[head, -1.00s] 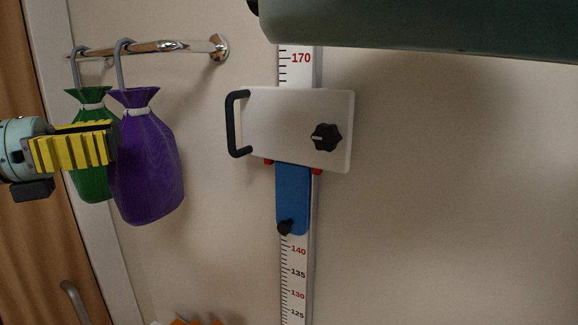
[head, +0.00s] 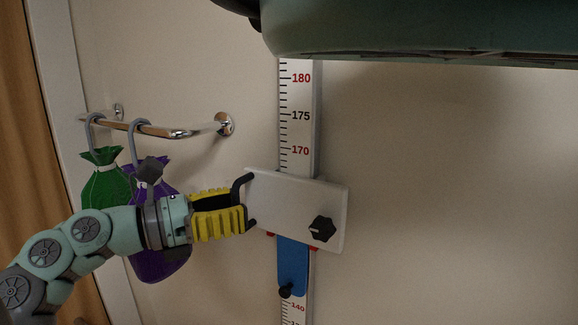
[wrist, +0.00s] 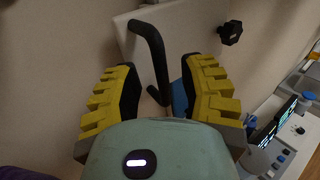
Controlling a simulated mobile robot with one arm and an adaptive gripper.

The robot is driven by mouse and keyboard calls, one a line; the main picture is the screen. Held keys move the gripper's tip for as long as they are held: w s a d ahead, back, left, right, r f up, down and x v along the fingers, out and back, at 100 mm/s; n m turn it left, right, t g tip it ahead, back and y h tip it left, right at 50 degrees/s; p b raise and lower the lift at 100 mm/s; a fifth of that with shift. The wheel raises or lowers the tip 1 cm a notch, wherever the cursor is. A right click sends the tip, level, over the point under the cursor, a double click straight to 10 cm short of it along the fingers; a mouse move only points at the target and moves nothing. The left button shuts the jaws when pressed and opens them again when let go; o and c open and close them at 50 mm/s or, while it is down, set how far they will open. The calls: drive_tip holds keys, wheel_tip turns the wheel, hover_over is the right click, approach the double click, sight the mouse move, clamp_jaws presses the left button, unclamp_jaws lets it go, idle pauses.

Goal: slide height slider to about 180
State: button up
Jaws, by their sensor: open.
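The height slider is a white plate (head: 290,208) on a vertical ruler (head: 299,120). The plate covers the scale below 170, with 175 and 180 showing above it. It has a black handle (head: 240,187) on its left side and a black knob (head: 322,229) at its right. My gripper (head: 242,212) is open, its yellow fingers at the handle. In the wrist view, the handle (wrist: 151,55) reaches between the two open fingers. I cannot tell whether either finger touches it. A blue piece (head: 293,266) hangs below the plate.
A green bag (head: 105,185) and a purple bag (head: 150,262) hang from a chrome rail (head: 170,131) close behind my arm. The wall right of the ruler is clear. The wrist view shows a device with screens (wrist: 275,135) at the lower right.

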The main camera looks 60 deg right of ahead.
drive_tip(key=shift+s+d, duration=0.4)
drive_tip(key=shift+d, duration=0.05)
drive_tip(key=shift+c, duration=0.2)
drive_tip(key=shift+w, duration=0.1)
clamp_jaws()
